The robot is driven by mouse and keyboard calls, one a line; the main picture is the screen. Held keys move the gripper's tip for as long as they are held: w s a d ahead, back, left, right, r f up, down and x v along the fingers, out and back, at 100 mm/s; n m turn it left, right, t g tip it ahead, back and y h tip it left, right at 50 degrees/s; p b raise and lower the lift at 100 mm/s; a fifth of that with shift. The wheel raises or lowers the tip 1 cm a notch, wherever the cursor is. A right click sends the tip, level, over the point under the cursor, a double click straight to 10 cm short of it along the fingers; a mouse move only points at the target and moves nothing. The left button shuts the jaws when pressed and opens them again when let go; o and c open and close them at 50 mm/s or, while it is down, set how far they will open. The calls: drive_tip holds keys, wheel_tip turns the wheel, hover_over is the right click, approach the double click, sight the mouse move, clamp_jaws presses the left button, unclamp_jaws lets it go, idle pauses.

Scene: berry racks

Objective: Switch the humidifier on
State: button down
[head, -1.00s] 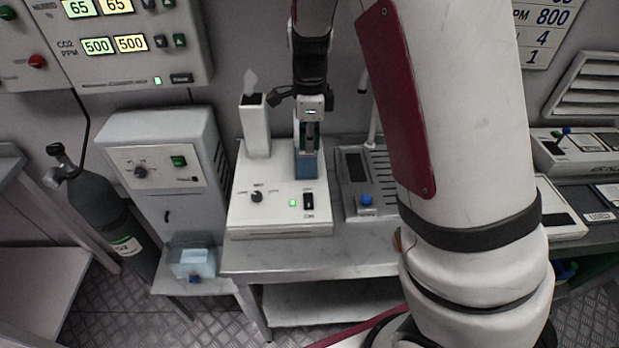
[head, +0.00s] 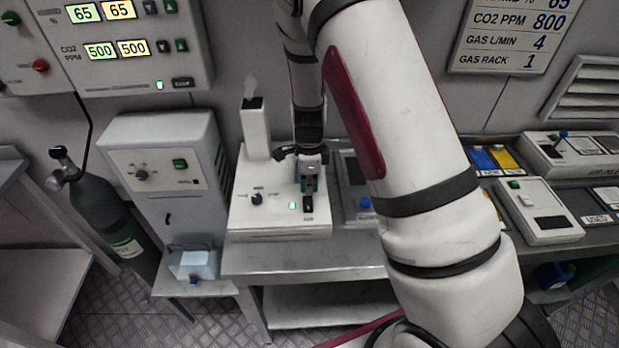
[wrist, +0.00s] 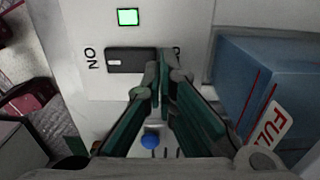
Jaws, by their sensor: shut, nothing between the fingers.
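The humidifier (head: 245,222) is a white box on the metal bench, with a chimney (head: 256,135) and a pale plume above it. Its front has a black knob (head: 257,198), a lit green lamp (head: 292,206) and a black rocker switch (head: 308,204). In the wrist view the switch (wrist: 122,62) lies below the lit lamp (wrist: 128,17), with "ON" at its left end. My gripper (wrist: 161,62) is shut and empty, fingertips at the switch's right end, hiding part of it and the label there. Contact cannot be told. My gripper also shows in the head view (head: 309,187).
A blue tank marked FULL (wrist: 268,85) stands close right of my fingers. A device with a blue knob (head: 365,203) is right of the humidifier, partly behind my arm. A white cabinet (head: 160,135) and gas cylinder (head: 105,205) stand left.

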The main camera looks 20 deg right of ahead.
drive_tip(key=shift+f, duration=0.1)
drive_tip(key=shift+w+f+b, duration=0.15)
drive_tip(key=shift+f+b, duration=0.25)
drive_tip(key=shift+f, duration=0.15)
drive_tip(key=shift+r, duration=0.15)
drive_tip(key=shift+r+p, duration=0.5)
drive_tip(key=shift+r, duration=0.3)
drive_tip(key=shift+d+r, duration=0.1)
